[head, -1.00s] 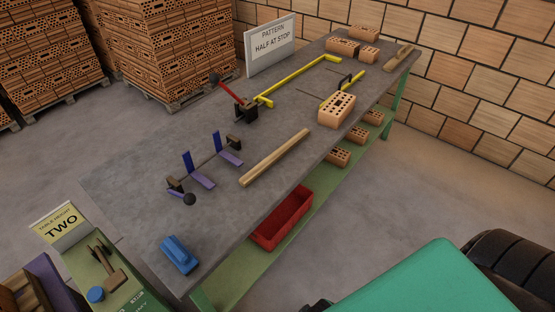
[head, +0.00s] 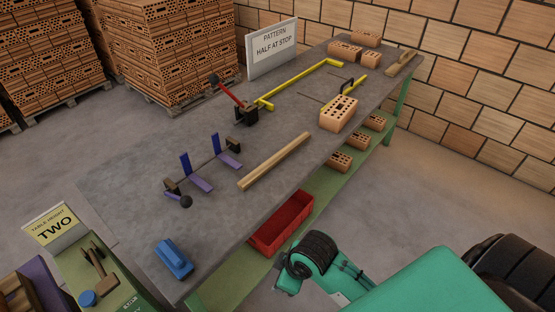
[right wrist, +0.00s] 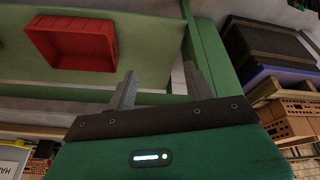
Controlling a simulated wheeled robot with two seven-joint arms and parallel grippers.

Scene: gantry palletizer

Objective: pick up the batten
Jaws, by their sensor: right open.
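The batten (head: 275,162), a straight light-wood strip, lies flat and diagonally on the grey worktable (head: 140,175), near its front edge. It is not visible in the right wrist view. My right gripper (right wrist: 160,90) shows in the right wrist view with its two grey fingers apart and nothing between them. There it faces the green underside frame of the table, beside the red bin (right wrist: 75,42). In the head view one of my arms shows at the bottom, in front of the table and apart from the batten; its fingers cannot be made out. My left gripper is not seen.
A purple-and-blue jig (head: 205,165) stands left of the batten and a blue block (head: 173,258) lies near the near corner. A perforated brick (head: 338,113), a red-handled clamp (head: 235,100) and yellow stops (head: 300,82) lie farther back. The red bin (head: 281,222) sits on the lower shelf.

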